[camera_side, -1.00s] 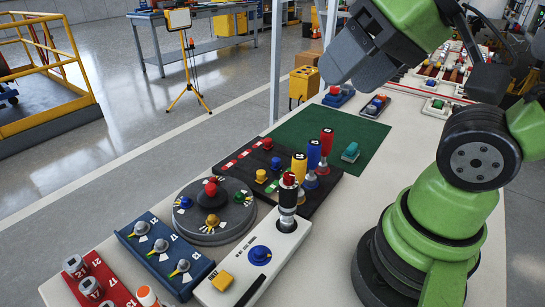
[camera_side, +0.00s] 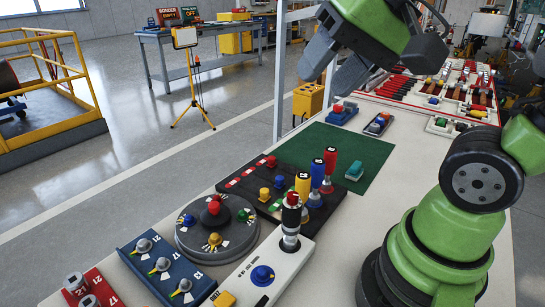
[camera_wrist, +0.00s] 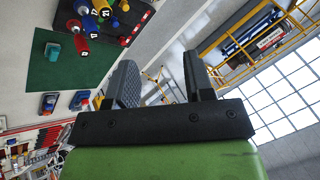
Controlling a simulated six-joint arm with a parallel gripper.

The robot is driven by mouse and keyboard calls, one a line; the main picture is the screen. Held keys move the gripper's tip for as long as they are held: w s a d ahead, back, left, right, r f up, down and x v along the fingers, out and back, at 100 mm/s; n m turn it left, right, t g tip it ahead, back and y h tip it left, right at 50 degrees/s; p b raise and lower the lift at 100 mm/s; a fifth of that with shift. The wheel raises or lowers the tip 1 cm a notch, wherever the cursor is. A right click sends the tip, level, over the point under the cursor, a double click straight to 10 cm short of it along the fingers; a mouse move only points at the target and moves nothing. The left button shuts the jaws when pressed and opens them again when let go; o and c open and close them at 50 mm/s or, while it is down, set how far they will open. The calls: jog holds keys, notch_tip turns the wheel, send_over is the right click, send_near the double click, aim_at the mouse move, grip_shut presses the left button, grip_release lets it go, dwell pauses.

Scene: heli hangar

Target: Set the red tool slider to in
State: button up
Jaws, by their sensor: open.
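The black board (camera_side: 292,214) carries small red, blue and yellow knobs beside red, white and green strips. The red knob (camera_side: 270,161), which looks like the red tool slider, sits at the board's far end. It also shows in the wrist view (camera_wrist: 125,40). Numbered yellow (camera_side: 303,184), blue (camera_side: 317,171) and red (camera_side: 330,160) handles stand upright along the board's right side. My gripper (camera_side: 327,80) is open and empty, high above and beyond the board, apart from it. In the wrist view, its two fingers (camera_wrist: 160,78) are spread with nothing between them.
A green mat (camera_side: 335,140) with a teal block (camera_side: 355,171) lies beyond the board. A grey round dial (camera_side: 215,238), a blue switch panel (camera_side: 165,262) and a white lever box (camera_side: 278,262) stand nearer. A metal post (camera_side: 280,70) rises behind the bench.

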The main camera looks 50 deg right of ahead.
jog(key=w+d+f+m+g, duration=0.1)
jog(key=w+d+m, duration=0.15)
jog(key=w, duration=0.25)
jog(key=w+d+m+g, duration=0.1)
jog(key=w+d+m, duration=0.1)
jog(key=w+m, duration=0.25)
jog(key=m+g+y, duration=0.1)
jog(key=m, duration=1.2)
send_over(272, 157)
jog(key=s+d, duration=0.3)
notch_tip(272, 157, down, 20)
jog(key=x, duration=0.9)
jog(key=shift+a+f, duration=0.25)
jog(key=shift+a, duration=0.1)
grip_shut()
